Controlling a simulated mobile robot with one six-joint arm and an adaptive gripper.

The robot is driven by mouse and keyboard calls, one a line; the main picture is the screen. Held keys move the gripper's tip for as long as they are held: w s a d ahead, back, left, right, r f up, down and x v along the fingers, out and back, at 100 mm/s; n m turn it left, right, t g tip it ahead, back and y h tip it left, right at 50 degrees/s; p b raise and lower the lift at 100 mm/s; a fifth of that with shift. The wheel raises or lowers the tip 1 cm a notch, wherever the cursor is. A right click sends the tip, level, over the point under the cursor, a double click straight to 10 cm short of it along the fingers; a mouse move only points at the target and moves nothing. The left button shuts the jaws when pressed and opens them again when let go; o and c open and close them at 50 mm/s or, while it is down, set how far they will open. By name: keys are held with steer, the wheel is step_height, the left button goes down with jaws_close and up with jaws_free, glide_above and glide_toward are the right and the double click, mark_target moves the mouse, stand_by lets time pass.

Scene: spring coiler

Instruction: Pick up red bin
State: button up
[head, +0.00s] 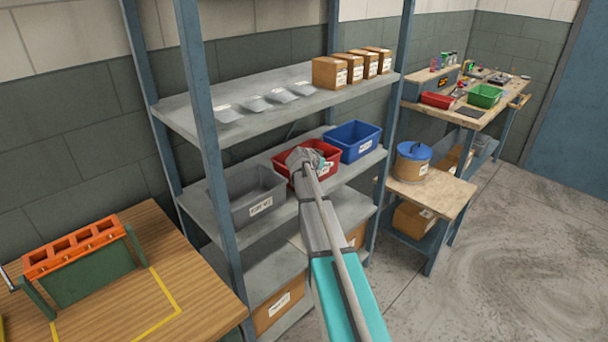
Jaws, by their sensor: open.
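The red bin (323,176) stands on the middle shelf of the metal rack, between a grey bin (238,197) and a blue bin (353,141). My gripper (306,158) is over the red bin, at its opening. My arm reaches up from the bottom of the view and covers part of the bin's front. The gripper is open. Its fingertips are small in this view, and I cannot tell whether they touch the bin's rim. Another, smaller red bin (437,100) stands on the far workbench beside a green bin (485,96).
Rack posts (205,130) stand left and right of the bins. A wooden table (190,275) with an orange-topped fixture is at left. The floor at right is clear.

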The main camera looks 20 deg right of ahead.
steer(key=shift+w+d+f, duration=0.15)
steer(key=shift+d, duration=0.05)
stand_by(0.5)
